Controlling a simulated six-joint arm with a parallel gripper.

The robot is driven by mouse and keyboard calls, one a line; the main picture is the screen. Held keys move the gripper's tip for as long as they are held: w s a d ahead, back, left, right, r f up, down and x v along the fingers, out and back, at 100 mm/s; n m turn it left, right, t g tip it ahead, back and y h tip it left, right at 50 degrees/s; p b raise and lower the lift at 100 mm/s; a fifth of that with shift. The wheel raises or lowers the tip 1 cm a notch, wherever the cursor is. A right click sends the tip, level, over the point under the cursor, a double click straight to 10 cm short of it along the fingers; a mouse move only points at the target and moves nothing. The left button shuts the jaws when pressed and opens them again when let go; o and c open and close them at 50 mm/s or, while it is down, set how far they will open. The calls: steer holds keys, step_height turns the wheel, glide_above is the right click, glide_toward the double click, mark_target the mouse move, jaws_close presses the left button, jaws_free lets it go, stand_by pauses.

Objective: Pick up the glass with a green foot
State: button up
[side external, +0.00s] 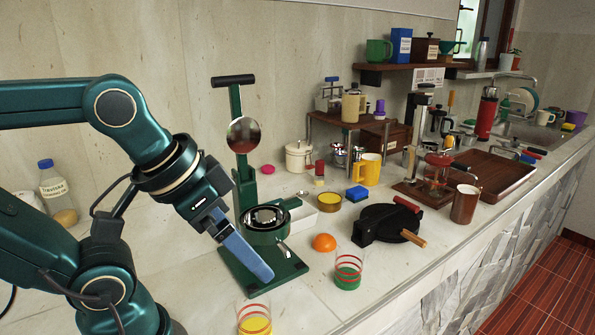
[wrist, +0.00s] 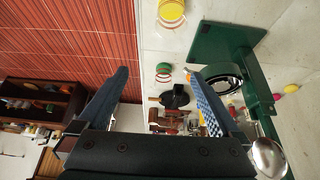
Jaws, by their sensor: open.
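The glass with a green foot (side external: 348,271) stands upright on the counter's front part, clear with red bands. In the wrist view it (wrist: 163,73) shows small, in the gap between the fingers and beyond them. My gripper (side external: 262,268) is open and empty, to the left of this glass and in front of the green press in the side view. In the wrist view both blue fingers of my gripper (wrist: 160,75) show, spread apart. A similar glass with a yellow foot (side external: 254,318) stands near the bottom edge of the side view; it also shows in the wrist view (wrist: 172,11).
A green lever press (side external: 239,130) stands beside my gripper. A brown mug (side external: 465,204) stands further right. The counter's front edge is near the glass.

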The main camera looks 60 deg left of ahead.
step_height(320, 180, up, 3)
steer(key=m+t+y, duration=0.6)
steer(key=m, duration=2.5)
glide_above(353, 255)
steer(key=s+d, duration=0.2)
steer(key=s, duration=0.2)
step_height(353, 255, down, 16)
steer(key=shift+f, duration=0.25)
steer(key=shift+w+a+f+t, duration=0.1)
steer(key=shift+w+f+t, duration=0.05)
steer(key=shift+f+t, duration=0.2)
steer(key=shift+x, duration=2.4)
